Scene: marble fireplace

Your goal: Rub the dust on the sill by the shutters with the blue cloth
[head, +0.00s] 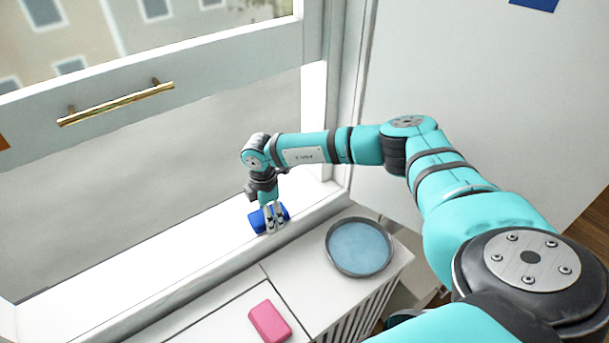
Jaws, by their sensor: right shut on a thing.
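The blue cloth (258,222) is at the right part of the white window sill (165,252). My right gripper (272,228) points down over the sill and is shut on the cloth, which shows on both sides of the fingers. The cloth looks to be at the sill surface, but I cannot tell whether it touches. No dust can be made out on the visible sill. No shutters can be clearly made out. My left gripper is not in view.
A round grey pan with a blue inside (359,247) stands on the white ledge in front of the sill. A pink block (269,321) lies on the ledge to its left. The window frame with a brass handle (116,103) rises behind. The sill's left stretch is clear.

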